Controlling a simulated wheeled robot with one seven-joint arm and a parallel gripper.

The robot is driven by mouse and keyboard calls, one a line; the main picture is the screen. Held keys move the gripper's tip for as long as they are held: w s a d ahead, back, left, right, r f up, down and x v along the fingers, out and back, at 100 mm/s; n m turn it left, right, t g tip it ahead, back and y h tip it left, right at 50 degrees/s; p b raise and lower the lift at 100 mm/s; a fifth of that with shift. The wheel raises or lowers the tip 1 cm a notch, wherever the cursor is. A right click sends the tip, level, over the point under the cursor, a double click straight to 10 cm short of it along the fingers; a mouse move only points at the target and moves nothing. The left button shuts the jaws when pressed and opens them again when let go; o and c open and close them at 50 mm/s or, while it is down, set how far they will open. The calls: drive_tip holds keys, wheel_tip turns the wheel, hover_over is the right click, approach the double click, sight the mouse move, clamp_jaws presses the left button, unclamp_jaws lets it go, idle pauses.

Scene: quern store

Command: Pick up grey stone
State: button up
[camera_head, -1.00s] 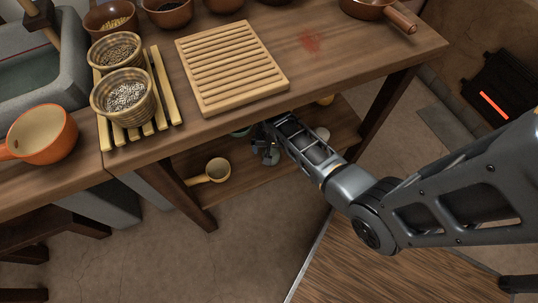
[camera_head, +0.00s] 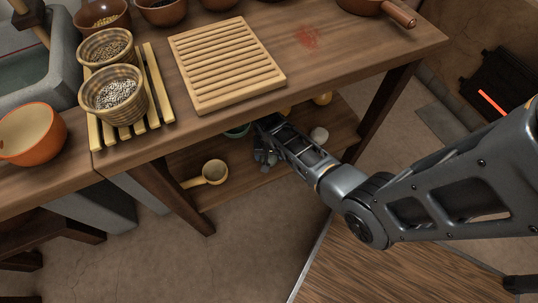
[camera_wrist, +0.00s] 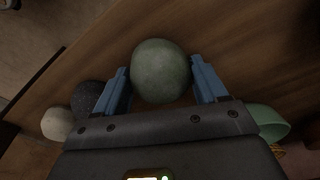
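A round grey stone (camera_wrist: 161,70) with a greenish tint lies in front of my gripper in the wrist view, between the lines of its two blue fingers. My gripper (camera_wrist: 160,80) is open, with one finger on each side of the stone and its far part reaching beyond the fingertips. Small gaps seem to show at the sides; I cannot tell whether either finger touches it. In the head view my gripper (camera_head: 265,157) is low over the shelf under the table, and the stone cannot be made out clearly there.
A dark stone (camera_wrist: 87,97) and a pale stone (camera_wrist: 57,124) lie left of my gripper, a green bowl (camera_wrist: 269,121) right of it. The tabletop (camera_head: 330,55) with a slatted board (camera_head: 228,65) overhangs the shelf.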

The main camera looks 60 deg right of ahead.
drive_tip(key=c, duration=0.8)
drive_tip(key=shift+o, duration=0.2)
drive_tip(key=shift+r, duration=0.1)
wheel_tip(320, 180, up, 10)
drive_tip(key=p, duration=0.3)
drive_tip(key=shift+p, duration=0.3)
